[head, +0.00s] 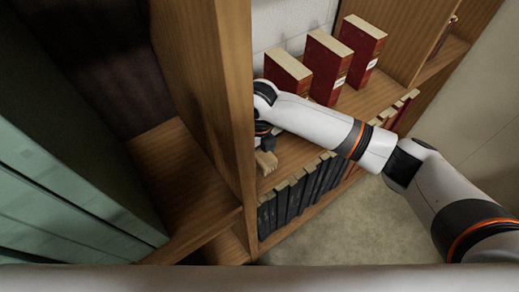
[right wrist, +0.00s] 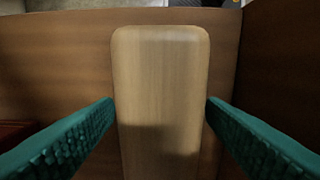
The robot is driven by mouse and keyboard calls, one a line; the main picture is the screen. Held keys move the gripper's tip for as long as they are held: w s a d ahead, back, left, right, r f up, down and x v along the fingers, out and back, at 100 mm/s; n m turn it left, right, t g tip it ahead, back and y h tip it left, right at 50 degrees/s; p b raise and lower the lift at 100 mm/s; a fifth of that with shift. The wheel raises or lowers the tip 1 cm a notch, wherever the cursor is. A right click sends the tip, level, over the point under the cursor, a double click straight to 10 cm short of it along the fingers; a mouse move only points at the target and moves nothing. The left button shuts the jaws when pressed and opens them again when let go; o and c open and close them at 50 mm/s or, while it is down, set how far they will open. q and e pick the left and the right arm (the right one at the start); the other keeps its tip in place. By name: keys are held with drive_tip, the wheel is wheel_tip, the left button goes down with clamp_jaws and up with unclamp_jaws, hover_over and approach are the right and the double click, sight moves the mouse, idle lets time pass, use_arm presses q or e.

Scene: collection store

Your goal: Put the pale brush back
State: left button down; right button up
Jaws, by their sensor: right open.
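The pale brush (right wrist: 160,65) shows in the right wrist view as a smooth, light wooden block with rounded corners, lying on a brown wooden shelf board. My right gripper (right wrist: 160,106) is open, with one green ridged finger at each side of the brush. The fingertips are very close to its long sides; I cannot tell whether they touch. Bristles are not visible. In the head view a small tan end, seemingly the brush (head: 266,160), shows below my right gripper, beside the upright panel; the gripper itself is mostly hidden by its arm. My left gripper is not in view.
Red books (head: 325,68) stand apart on the shelf behind my right arm. Dark books (head: 300,197) fill the shelf below. A tall wooden upright (head: 215,95) stands close left of the gripper. Green boxes or panels (head: 60,150) are at far left. Floor (head: 350,225) is clear.

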sight(260, 150)
drive_tip(key=shift+r, duration=0.45)
wheel_tip(260, 150, up, 11)
drive_tip(key=b, duration=0.2)
drive_tip(key=shift+r, duration=0.2)
drive_tip(key=shift+f, duration=0.1)
